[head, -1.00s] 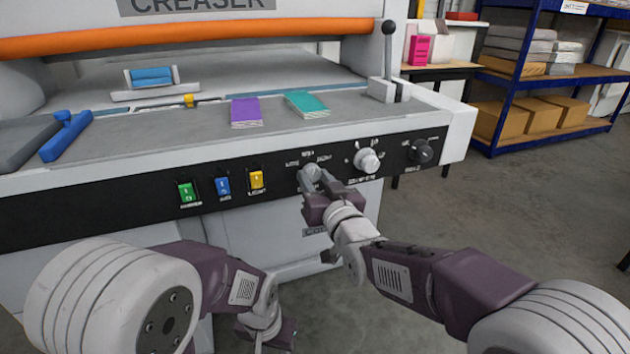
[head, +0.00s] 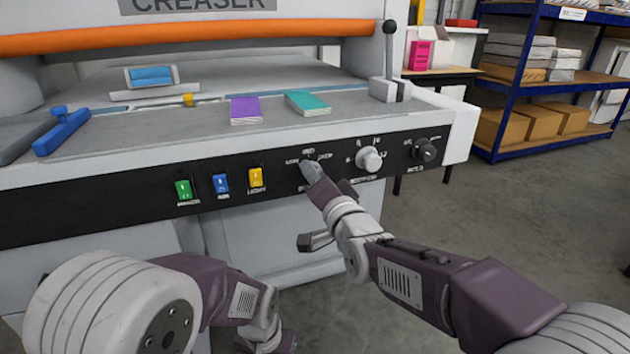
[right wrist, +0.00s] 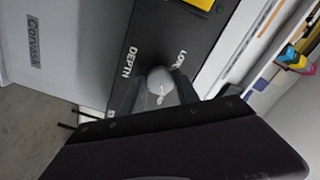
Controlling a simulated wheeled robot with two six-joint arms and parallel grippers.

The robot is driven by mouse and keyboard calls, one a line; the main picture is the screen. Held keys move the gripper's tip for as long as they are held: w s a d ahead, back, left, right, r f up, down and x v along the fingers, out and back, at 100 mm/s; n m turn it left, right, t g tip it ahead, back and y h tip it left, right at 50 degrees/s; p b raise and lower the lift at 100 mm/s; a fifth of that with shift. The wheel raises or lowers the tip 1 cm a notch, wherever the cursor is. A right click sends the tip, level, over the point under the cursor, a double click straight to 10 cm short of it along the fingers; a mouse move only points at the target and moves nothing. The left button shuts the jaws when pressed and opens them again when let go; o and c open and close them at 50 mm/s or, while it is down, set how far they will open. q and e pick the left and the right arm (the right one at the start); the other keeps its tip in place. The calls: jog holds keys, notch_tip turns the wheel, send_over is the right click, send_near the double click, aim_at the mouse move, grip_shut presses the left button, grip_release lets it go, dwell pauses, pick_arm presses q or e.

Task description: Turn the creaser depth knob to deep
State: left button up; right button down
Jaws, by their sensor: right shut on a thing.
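The creaser's depth knob, a rounded grey knob (right wrist: 160,82), shows in the right wrist view beside the printed word DEPTH. My right gripper (right wrist: 158,92) is shut on it, with one finger on each side. In the head view, my right gripper (head: 312,171) reaches the leftmost knob position on the black control panel (head: 110,206) and hides most of the knob. Its pointer and setting cannot be read. My left gripper (head: 283,342) is low at the bottom edge, away from the panel; its fingers are not clear.
A white knob (head: 369,159) and a black knob (head: 425,150) sit right of my right gripper. Green (head: 184,190), blue (head: 221,184) and yellow (head: 256,177) switches sit to its left. Purple (head: 245,109) and teal (head: 307,102) booklets lie on the bed above.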

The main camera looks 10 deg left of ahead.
jog(key=shift+m, duration=0.6)
jog(key=c, duration=0.9)
grip_release()
jog(key=p+v, duration=0.2)
jog(key=v, duration=0.7)
jog(key=shift+d, duration=0.1)
